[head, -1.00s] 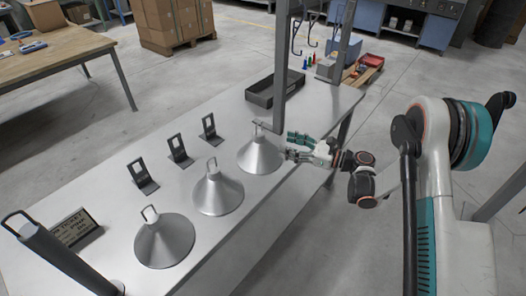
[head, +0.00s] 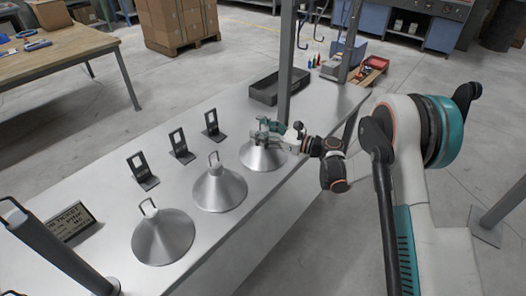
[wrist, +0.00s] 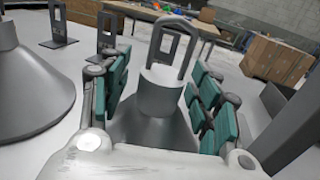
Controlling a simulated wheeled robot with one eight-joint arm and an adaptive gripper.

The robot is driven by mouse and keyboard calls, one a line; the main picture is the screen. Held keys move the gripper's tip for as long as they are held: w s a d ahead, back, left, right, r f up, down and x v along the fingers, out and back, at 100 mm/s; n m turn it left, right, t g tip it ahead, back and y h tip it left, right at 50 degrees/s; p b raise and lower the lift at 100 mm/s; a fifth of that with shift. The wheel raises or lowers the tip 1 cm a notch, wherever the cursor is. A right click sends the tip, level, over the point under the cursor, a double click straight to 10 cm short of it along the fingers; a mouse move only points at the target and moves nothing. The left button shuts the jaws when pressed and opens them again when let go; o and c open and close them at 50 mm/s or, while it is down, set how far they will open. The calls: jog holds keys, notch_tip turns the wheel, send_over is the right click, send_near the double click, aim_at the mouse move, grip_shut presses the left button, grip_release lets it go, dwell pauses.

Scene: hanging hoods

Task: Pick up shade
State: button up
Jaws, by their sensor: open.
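Three grey metal cone shades with wire loops on top stand in a row on the grey table. The near one (head: 163,238) is at the lower left, the middle one (head: 219,190) beside it, and the far one (head: 263,157) is under my gripper (head: 264,134). In the wrist view, the far shade's neck and loop (wrist: 172,50) stand between the teal finger pads of my gripper (wrist: 160,92). The fingers are open on either side of the neck, and I see gaps on both sides. The middle shade (wrist: 30,85) also shows at the left of the wrist view.
Several dark stands (head: 181,147) line up behind the shades. A ticket sign (head: 70,221) lies at the left. A dark tray (head: 276,88) and an upright post (head: 287,60) stand beyond the far shade. Another post is at the lower left.

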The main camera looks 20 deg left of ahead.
grip_shut()
jog(key=shift+r, duration=0.15)
